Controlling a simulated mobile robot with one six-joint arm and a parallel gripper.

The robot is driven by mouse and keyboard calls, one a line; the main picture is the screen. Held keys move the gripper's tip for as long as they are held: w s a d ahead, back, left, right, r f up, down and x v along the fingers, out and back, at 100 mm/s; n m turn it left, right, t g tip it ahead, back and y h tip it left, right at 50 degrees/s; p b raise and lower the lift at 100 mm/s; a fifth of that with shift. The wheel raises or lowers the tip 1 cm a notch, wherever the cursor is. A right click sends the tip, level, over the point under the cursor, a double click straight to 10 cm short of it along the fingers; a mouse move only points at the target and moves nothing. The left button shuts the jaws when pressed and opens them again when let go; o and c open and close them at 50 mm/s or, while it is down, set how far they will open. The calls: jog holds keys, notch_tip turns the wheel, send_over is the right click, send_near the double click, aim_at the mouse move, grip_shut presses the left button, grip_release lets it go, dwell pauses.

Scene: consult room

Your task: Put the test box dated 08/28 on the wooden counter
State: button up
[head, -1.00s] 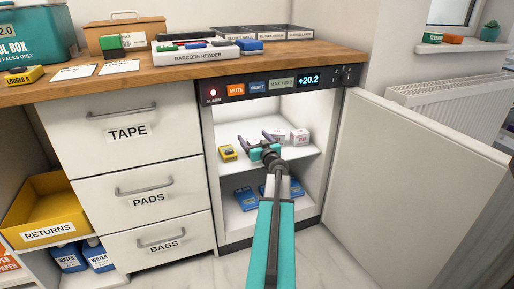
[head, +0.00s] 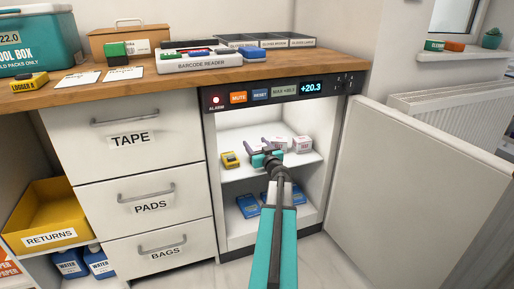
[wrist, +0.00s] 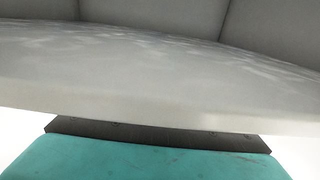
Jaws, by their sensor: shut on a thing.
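My gripper (head: 263,147) reaches into the open, lit cabinet under the counter, at the upper shelf. It is shut on a small white box (head: 279,142), which is partly hidden by the fingers. A second white box (head: 303,145) with reddish print sits just to the right on the shelf. No date can be read on either box. The wooden counter (head: 345,66) runs above the cabinet. In the wrist view a pale surface (wrist: 150,85) fills most of the picture above a teal part of my gripper; I cannot tell what that surface is.
A yellow device (head: 230,160) stands on the same shelf (head: 240,180), and blue packs (head: 247,206) lie below. The cabinet door (head: 410,190) stands open at right. The counter holds a barcode reader tray (head: 205,66), cards and boxes; its right front part is clear.

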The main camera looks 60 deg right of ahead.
jog(key=shift+r+p, duration=0.35)
jog(key=shift+r, duration=0.4)
notch_tip(320, 180, up, 2)
jog(key=shift+r+p, duration=0.15)
jog(key=shift+p, duration=0.35)
jog(key=s+a, duration=0.1)
jog(key=a, duration=0.1)
jog(key=s+a, duration=0.1)
jog(key=a, duration=0.2)
jog(key=s+a, duration=0.1)
jog(key=a, duration=0.2)
jog(key=shift+a+r+p, duration=0.15)
jog(key=shift+a+p, duration=0.1)
jog(key=shift+p, duration=0.05)
jog(key=shift+s+a+r, duration=0.1)
jog(key=shift+s+a, duration=0.1)
jog(key=shift+a, duration=0.55)
jog(key=shift+a+r+p, duration=0.1)
jog(key=shift+a+p, duration=0.05)
jog(key=shift+p, duration=0.9)
jog(key=a+p, duration=0.1)
jog(key=p, duration=0.3)
jog(key=shift+r, duration=0.1)
jog(key=p, duration=0.2)
jog(key=a+p, duration=0.1)
jog(key=p, duration=0.2)
jog(key=shift+s+r, duration=0.1)
jog(key=shift+s, duration=0.2)
